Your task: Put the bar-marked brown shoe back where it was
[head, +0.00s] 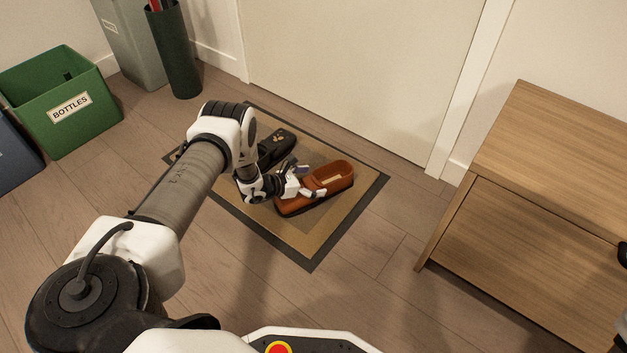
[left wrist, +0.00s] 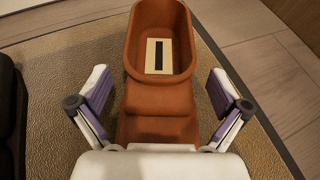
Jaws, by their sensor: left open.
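The bar-marked brown shoe (head: 335,176) lies on the doormat (head: 312,247) in front of the door. In the left wrist view the brown shoe (left wrist: 158,98) fills the middle, its opening showing a pale patch with a dark bar. My right gripper is not clearly seen; only a small dark part shows at the head view's right edge.
A black shoe (head: 277,147) lies on the mat to the left, partly hidden by my arm. A wooden cabinet (head: 545,150) stands at right. A green bottles bin (head: 60,100) and a dark green cylinder (head: 174,55) stand at left. Floor in front of the mat is clear.

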